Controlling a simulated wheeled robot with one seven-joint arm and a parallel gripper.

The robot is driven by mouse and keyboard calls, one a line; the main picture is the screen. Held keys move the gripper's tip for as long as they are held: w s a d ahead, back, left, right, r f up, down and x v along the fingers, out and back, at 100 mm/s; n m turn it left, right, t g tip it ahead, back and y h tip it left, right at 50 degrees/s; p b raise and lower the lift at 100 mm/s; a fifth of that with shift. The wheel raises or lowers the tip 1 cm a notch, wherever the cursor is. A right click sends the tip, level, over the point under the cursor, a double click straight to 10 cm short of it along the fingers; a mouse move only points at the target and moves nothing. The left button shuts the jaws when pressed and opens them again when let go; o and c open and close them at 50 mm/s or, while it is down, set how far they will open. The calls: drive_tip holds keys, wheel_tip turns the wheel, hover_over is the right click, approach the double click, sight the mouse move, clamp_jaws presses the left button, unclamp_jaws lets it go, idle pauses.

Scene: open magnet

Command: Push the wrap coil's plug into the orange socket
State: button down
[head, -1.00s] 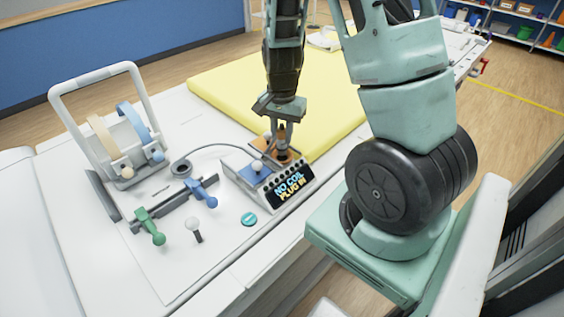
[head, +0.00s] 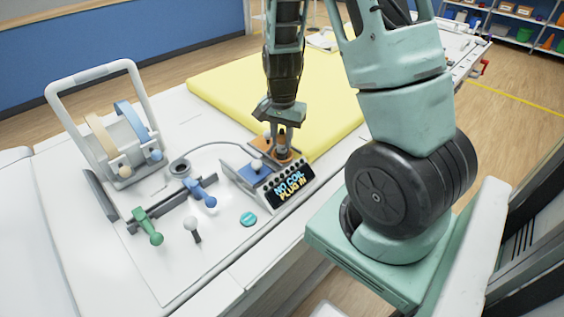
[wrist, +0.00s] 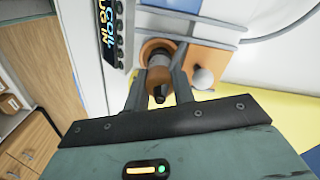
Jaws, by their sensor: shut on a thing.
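My gripper (head: 281,138) is over the orange socket (head: 284,157) on the right side of the small console. It is shut on a brown-orange plug, which also shows between the fingers in the wrist view (wrist: 160,75). The plug is upright, its lower end at or very close to the socket; the fingers hide how far it is in. The orange socket block (wrist: 212,60) shows beside the plug in the wrist view. A thin grey cable (head: 215,146) arcs from a dark ring (head: 181,167) to the console. The display (head: 291,189) reads "NO COIL PLUG IN".
A blue socket with a white knob (head: 257,166) is left of the orange one. A yellow mat (head: 230,88) lies behind. A white frame (head: 105,70), green handle (head: 147,226), blue handle (head: 199,193), white knob (head: 191,224) and teal disc (head: 248,219) stand at the left.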

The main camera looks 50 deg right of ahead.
drive_tip(key=shift+f+b, duration=0.4)
drive_tip(key=shift+f, duration=0.25)
drive_tip(key=c, duration=1.1)
unclamp_jaws()
drive_tip(key=shift+r, duration=0.1)
wheel_tip(320, 180, up, 17)
drive_tip(key=shift+r, duration=0.15)
